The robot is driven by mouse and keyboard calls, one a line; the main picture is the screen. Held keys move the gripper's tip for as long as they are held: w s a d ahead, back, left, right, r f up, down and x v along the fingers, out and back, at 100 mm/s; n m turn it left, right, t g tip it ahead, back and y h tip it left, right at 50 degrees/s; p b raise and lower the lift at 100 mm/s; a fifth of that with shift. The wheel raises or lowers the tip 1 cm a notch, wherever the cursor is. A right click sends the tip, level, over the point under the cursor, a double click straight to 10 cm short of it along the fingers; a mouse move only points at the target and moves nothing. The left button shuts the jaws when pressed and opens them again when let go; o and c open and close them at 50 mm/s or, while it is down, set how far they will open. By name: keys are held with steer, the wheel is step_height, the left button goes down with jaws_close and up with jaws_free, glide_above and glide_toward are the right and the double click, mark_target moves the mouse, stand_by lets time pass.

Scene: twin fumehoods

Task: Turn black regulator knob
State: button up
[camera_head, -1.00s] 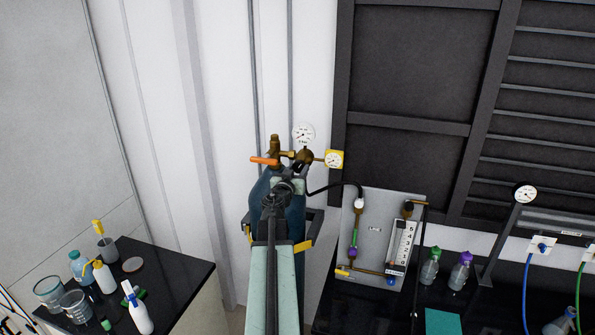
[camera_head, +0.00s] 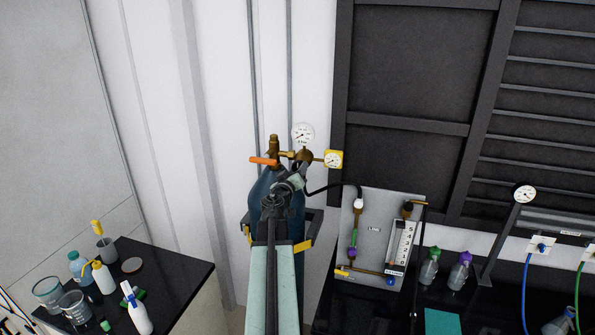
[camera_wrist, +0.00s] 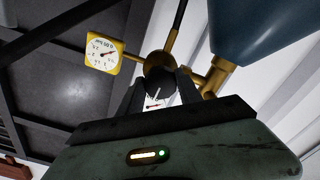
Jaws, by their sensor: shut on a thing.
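The black regulator knob (camera_wrist: 160,74) with a white mark shows in the wrist view. It sits at the front of the brass regulator (camera_head: 305,157), which is on top of the dark blue gas cylinder (camera_head: 262,188). My gripper (camera_wrist: 159,84) is shut on the knob, with one finger on each side of it. In the head view my gripper (camera_head: 299,172) reaches the regulator from below and hides most of the knob. A yellow-framed gauge (camera_head: 334,159) is to the right of the regulator and a white round gauge (camera_head: 303,133) is above it.
An orange valve handle (camera_head: 264,161) is just left of the regulator. A black hose (camera_head: 330,188) runs right to a grey flowmeter panel (camera_head: 376,230). A bench with bottles and beakers (camera_head: 170,284) is at the lower left. Another black bench (camera_head: 440,300) is at the right.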

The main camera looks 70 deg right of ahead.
steer(key=shift+n, duration=0.3)
steer(key=o, duration=1.4)
steer(key=shift+c, duration=0.2)
